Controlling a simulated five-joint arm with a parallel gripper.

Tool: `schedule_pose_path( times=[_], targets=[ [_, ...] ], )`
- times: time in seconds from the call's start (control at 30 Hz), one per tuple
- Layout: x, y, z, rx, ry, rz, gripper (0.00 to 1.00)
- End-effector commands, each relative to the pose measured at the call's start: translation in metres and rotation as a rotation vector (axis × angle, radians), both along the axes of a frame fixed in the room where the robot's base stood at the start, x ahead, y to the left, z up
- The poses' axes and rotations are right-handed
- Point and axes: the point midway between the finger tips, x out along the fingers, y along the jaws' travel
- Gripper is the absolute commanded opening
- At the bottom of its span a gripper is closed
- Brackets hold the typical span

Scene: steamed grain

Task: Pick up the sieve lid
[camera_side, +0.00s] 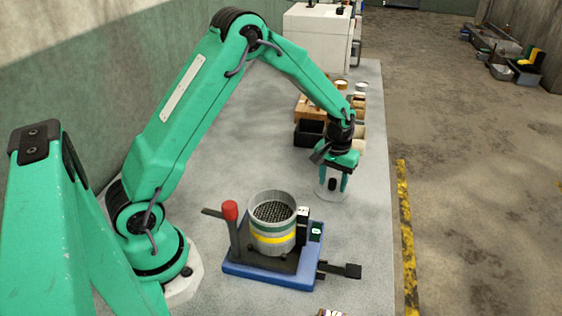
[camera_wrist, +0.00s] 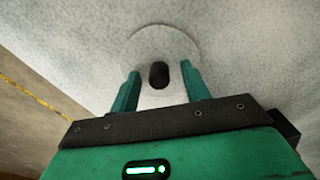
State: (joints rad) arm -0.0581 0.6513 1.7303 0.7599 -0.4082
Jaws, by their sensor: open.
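The sieve lid (camera_side: 322,194) is a pale grey round disc, low in contrast, lying on the grey bench top. It has an upright black knob (camera_side: 332,184) at its middle. In the wrist view, the lid (camera_wrist: 163,40) shows as a faint circle with the knob (camera_wrist: 159,75) between my fingers. My gripper (camera_side: 333,178) points down over the lid, one green finger on each side of the knob. In the wrist view, my gripper (camera_wrist: 160,68) is open, with a gap between the knob and each finger. I cannot tell the exact fingertip height above the lid.
A round sieve (camera_side: 273,237) with a yellow band and dark mesh stands on a blue-based fixture (camera_side: 270,275) with a red-knobbed lever (camera_side: 230,210). Black bins (camera_side: 309,132) and small jars stand behind my gripper. The bench's right edge is nearby; open bench lies left of the lid.

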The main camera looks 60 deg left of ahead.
Motion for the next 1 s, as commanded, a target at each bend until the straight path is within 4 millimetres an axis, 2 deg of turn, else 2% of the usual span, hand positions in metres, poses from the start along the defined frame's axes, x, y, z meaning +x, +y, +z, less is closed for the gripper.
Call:
schedule_pose_path(
  times=[0.33, 0.57, 1.0],
  targets=[
    [0.0000, 0.0000, 0.0004, 0.000, 0.000, 0.000, 0.47],
    [0.0000, 0.0000, 0.0005, 0.000, 0.000, 0.000, 0.01],
    [0.0006, 0.0000, 0.0054, 0.000, -0.002, 0.000, 0.00]
  ],
)
